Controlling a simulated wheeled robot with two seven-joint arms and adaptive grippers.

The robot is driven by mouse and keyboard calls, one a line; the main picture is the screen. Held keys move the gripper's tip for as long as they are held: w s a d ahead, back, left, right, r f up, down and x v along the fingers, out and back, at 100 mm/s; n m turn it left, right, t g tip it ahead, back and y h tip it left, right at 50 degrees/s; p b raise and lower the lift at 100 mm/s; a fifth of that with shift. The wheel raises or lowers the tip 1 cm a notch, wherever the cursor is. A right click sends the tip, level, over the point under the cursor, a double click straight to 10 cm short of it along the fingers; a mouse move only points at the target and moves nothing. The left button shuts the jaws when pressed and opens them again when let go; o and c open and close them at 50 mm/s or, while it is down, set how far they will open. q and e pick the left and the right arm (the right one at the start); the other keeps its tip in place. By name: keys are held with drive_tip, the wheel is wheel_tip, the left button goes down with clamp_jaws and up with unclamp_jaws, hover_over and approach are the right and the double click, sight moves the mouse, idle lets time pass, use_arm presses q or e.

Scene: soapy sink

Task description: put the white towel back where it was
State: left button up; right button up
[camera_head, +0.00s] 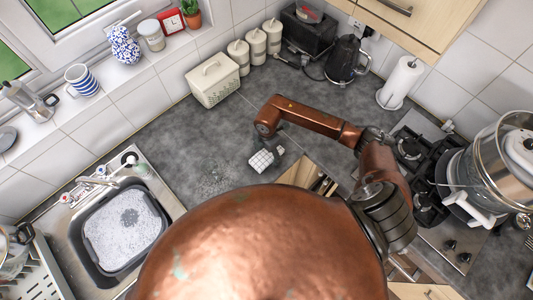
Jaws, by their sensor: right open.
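A small white towel with a grid pattern (261,161) lies bunched on the dark grey countertop, near the middle of the view. My right arm reaches in from the right and bends over the counter. My right gripper (277,147) is at the end of this arm, low by the towel's upper right side. It is open, but its fingers are small and hard to make out against the counter. I cannot tell if it touches the towel. My left gripper is out of view.
A sink with a grey basin of suds (124,229) is at lower left. A cream bread bin (213,80), canisters (256,47), a black kettle (347,60) and a paper roll (400,83) line the wall. A hob with a glass steamer (500,165) is at right. The counter left of the towel is clear.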

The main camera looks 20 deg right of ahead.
sight(267, 155)
wheel_tip(267, 155, up, 12)
drive_tip(key=b, duration=0.2)
drive_tip(key=shift+b, duration=0.3)
drive_tip(key=shift+s, duration=0.1)
idle(0.4)
